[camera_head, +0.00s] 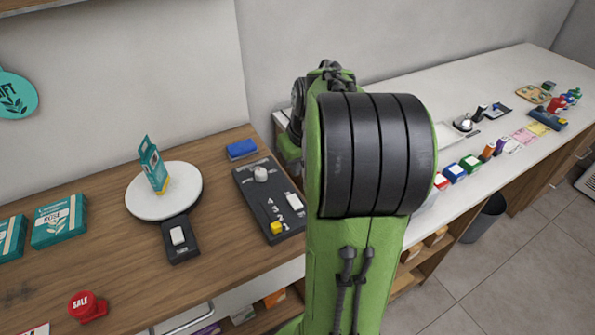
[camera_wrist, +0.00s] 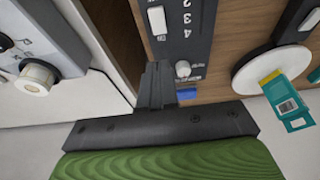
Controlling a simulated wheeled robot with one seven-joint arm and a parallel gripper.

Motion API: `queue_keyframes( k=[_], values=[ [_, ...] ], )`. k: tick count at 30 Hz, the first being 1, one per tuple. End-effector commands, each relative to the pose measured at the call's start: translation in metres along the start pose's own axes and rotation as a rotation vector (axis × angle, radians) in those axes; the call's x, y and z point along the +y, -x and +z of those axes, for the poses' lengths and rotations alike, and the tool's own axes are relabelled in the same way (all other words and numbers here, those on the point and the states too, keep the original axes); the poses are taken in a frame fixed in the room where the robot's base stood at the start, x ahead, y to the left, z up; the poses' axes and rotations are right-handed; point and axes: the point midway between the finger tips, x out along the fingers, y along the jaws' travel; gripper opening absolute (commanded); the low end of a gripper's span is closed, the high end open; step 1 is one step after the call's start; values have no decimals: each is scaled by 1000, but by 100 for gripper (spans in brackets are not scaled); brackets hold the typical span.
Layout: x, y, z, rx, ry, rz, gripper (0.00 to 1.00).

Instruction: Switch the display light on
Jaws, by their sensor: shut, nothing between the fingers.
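A dark control panel (camera_head: 268,199) lies on the wooden counter, with a round knob (camera_head: 260,173), a white rocker switch (camera_head: 293,200), a yellow piece (camera_head: 277,227) and a row of numbers. In the wrist view, the panel (camera_wrist: 190,45) shows its white rocker (camera_wrist: 157,21) and knob (camera_wrist: 183,68). A second white switch (camera_head: 178,236) sits on the dark base of a round white stand (camera_head: 150,205). I cannot tell by sight which switch works the display light. My gripper (camera_wrist: 157,72) is shut and empty, its tips beside the panel's edge near the knob. My arm hides it in the head view.
A teal box (camera_head: 154,170) stands on the round stand. A blue block (camera_head: 241,149) lies behind the panel. Teal boxes (camera_head: 60,220) and a red SALE button (camera_head: 87,305) are at left. The white counter (camera_head: 480,100) at right holds a bell and several small containers.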

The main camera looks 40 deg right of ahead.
Motion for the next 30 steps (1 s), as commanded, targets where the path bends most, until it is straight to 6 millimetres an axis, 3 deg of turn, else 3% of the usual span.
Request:
queue_keyframes(
  k=[3, 13, 18, 30],
  values=[
    [0, -32, 2, -5, -1, -2, 0],
    [0, -96, 9, -3, -2, -1, 0],
    [0, -108, 12, -1, -1, 1, 0],
    [0, -107, 13, 0, -1, 1, 0]
  ],
)
